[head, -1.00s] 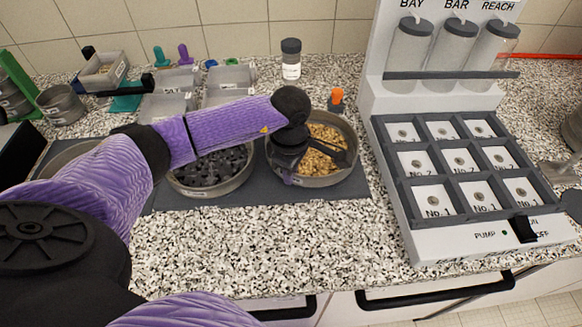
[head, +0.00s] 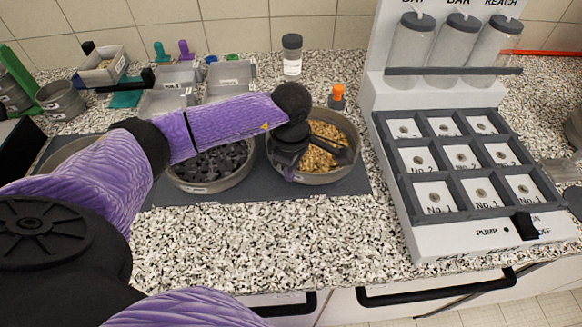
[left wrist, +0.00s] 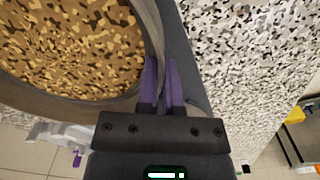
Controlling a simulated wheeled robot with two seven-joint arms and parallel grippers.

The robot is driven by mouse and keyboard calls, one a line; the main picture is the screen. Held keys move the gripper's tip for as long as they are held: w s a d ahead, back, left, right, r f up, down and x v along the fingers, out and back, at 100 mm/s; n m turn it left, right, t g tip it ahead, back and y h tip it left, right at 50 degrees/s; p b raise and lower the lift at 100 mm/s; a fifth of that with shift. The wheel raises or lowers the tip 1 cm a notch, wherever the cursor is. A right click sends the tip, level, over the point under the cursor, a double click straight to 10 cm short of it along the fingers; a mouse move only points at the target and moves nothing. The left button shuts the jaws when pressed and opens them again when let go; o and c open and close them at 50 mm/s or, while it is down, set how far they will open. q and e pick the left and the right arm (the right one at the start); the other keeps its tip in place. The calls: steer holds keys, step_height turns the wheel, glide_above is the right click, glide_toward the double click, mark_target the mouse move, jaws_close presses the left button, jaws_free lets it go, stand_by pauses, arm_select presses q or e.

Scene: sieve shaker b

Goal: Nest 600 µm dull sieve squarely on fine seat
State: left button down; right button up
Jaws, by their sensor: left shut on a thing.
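A round grey metal sieve (head: 330,176) full of tan and brown grains stands on the dark mat (head: 220,196). It also shows in the left wrist view (left wrist: 75,104). My left gripper (left wrist: 161,85) points down at its near left side, its two purple fingers shut on the sieve's wall. In the head view the left gripper (head: 289,160) partly hides the sieve. A similar round sieve (head: 205,187) with dark lumps stands left of it. A third round rim (head: 62,160) is mostly behind my left arm. I cannot read which sieve is 600 µm. My right gripper is out of view.
A white rack with a grid of numbered compartments (head: 462,160) stands at right. A small jar (head: 292,56), an orange-topped item (head: 338,96) and grey trays (head: 230,78) are behind. A loose metal sieve (head: 60,102) is at far left. The front counter is clear.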

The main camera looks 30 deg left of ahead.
arm_select(q)
steer(key=shift+f, duration=0.25)
steer(key=shift+f+b, duration=0.2)
steer(key=shift+b, duration=0.2)
steer(key=c, duration=0.7)
jaws_free()
step_height(320, 180, up, 7)
steer(key=p, duration=0.5)
steer(key=shift+r, duration=0.15)
